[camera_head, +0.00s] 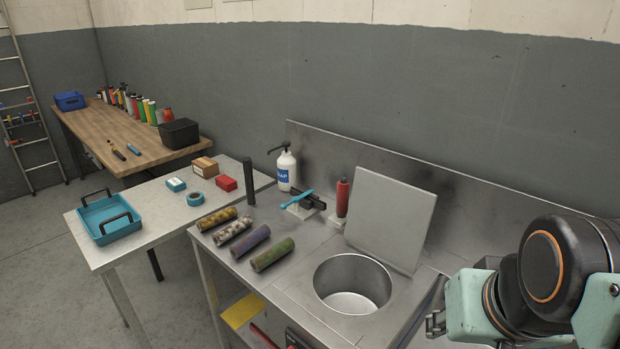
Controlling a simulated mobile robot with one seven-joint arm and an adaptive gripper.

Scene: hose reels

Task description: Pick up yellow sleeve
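The yellow sleeve (217,219) is a worn, yellow-brown mottled cylinder. It lies on its side at the left end of the steel sink counter (318,250), farthest left in a row of similar sleeves. Beside it lie a white-brown mottled sleeve (234,231), a purple sleeve (250,241) and a green sleeve (272,254). My gripper (434,323) shows small and dark at the lower right, to the right of the sink and well apart from the yellow sleeve. My own arm partly hides it, and its finger opening is unclear.
The sink basin (352,284) and a leaning grey panel (390,224) lie between my gripper and the sleeves. A black upright post (249,181), soap bottle (286,168) and red bottle (342,198) stand behind the sleeves. A side table holds a teal tray (108,218).

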